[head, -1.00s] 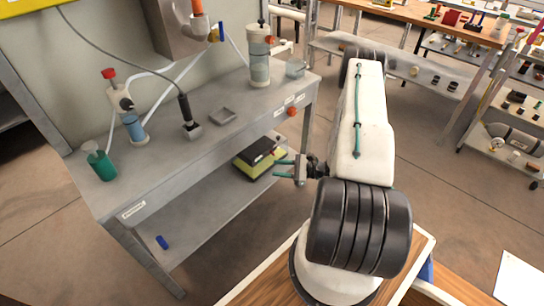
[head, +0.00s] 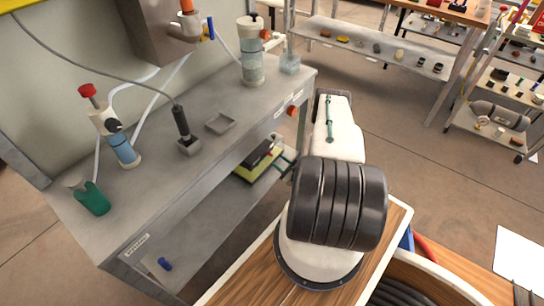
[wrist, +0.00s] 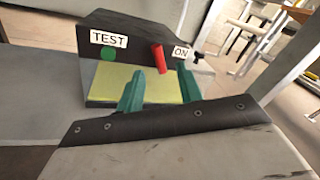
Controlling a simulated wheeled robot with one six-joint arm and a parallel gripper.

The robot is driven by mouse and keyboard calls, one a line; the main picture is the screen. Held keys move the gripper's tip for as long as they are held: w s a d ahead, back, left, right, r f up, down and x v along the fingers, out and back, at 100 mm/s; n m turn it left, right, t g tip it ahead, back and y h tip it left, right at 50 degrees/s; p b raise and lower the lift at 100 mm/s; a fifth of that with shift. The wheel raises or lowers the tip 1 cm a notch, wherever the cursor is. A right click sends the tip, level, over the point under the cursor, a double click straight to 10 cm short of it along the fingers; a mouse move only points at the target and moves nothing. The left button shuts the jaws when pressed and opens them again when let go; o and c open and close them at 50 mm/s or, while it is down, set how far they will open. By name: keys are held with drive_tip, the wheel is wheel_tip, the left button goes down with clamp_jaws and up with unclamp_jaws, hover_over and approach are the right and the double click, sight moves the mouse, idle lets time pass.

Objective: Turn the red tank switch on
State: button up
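A red lever switch (wrist: 160,60) stands on a black and yellow box in the wrist view. It leans slightly left, away from a white "ON" label (wrist: 181,52) at its right. My gripper (wrist: 160,78) is open, with its two teal fingers apart and nothing between them that I can see held. The lever appears between and just beyond the fingertips; I cannot tell whether they touch it. In the head view the box (head: 248,170) sits on the bench's lower shelf. There my arm hides most of the gripper, and only teal finger parts show beside the box.
A "TEST" label (wrist: 108,39) and green button (wrist: 108,54) are left of the lever. The grey bench top (head: 150,190) overhangs the shelf. An orange knob (head: 292,111) is on the bench's front edge. A blue object (head: 165,264) lies on the shelf's near end.

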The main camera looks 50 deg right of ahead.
sight(271, 155)
drive_tip(key=shift+w+d, duration=0.15)
drive_tip(key=shift+w, duration=1.05)
drive_tip(key=shift+w+d, duration=0.1)
drive_tip(key=shift+w, duration=1.05)
clamp_jaws()
drive_tip(key=m, duration=0.3)
drive_tip(key=d+m+g, duration=0.1)
drive_tip(key=m, duration=0.1)
drive_tip(key=shift+d+r+y, duration=0.1)
drive_tip(key=shift+r+y, duration=0.2)
drive_tip(key=m, duration=0.2)
drive_tip(key=d+m+g+y, duration=0.1)
drive_tip(key=m, duration=0.1)
drive_tip(key=shift+m, duration=0.4)
